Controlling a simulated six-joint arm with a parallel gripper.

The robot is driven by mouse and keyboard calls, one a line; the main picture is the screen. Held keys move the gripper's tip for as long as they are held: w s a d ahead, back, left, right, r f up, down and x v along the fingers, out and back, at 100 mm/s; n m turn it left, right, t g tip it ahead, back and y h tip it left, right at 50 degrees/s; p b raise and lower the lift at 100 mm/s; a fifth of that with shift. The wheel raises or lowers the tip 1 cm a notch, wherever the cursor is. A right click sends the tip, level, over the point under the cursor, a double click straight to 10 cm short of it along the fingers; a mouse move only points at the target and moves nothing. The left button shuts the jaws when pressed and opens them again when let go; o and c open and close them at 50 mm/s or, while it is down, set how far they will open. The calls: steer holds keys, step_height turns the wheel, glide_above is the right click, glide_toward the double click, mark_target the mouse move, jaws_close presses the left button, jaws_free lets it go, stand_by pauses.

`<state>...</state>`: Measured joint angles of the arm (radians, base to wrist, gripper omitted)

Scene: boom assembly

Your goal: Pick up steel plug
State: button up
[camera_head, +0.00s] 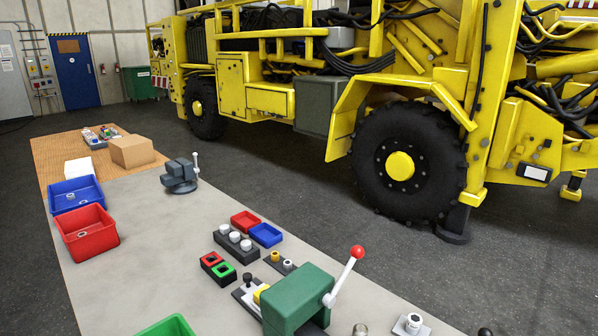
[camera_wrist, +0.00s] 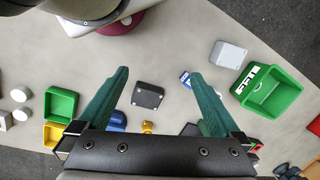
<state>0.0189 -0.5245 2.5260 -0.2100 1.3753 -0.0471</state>
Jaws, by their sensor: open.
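My gripper (camera_wrist: 159,75) shows only in the wrist view, with its two green fingers spread wide and nothing held between them. I cannot tell for sure which piece is the steel plug. In the camera_head view, a small grey metallic cylinder (camera_head: 360,329) stands at the bottom edge, partly cut off, and a pale block with a round metal piece (camera_head: 412,323) is to its right. Several pale round pieces (camera_head: 235,237) sit in a dark holder. In the wrist view, a dark plate with small holes (camera_wrist: 148,95) lies below and between the fingers.
A green press with a red-knobbed lever (camera_head: 298,297) stands at the front of the table. Red bin (camera_head: 88,238), blue bin (camera_head: 76,193), cardboard box (camera_head: 132,151) and grey vise (camera_head: 179,176) stand farther back. A green bin (camera_wrist: 268,92) is right of my gripper.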

steer(key=shift+s+f+m, duration=0.25)
steer(key=shift+s+m, duration=0.05)
steer(key=shift+s, duration=0.25)
steer(key=shift+c, duration=1.4)
steer(key=w+d+f+n+g+h, duration=0.2)
steer(key=w+d+n+h, duration=0.6)
steer(key=d+n, duration=0.1)
steer(key=n+t+h, duration=0.5)
steer(key=n+t, duration=0.3)
steer(key=n, duration=0.9)
glide_toward(366, 332)
steer(key=s+d+r, duration=0.3)
steer(key=s+d, duration=0.1)
steer(key=s, duration=0.4)
steer(key=w+a+f+n+t, duration=0.1)
steer(key=w+a+f+n, duration=0.1)
steer(key=f+n, duration=0.1)
steer(key=w+a+f+n+t+y, duration=0.1)
steer(key=w+a+f+n+t, duration=0.1)
steer(key=w+a+f+n, duration=0.1)
steer(key=shift+w+a+t, duration=0.1)
steer(key=shift+a+t, duration=0.1)
steer(key=shift+t, duration=0.1)
steer(key=x, duration=1.5)
steer(key=shift+w+r, duration=0.1)
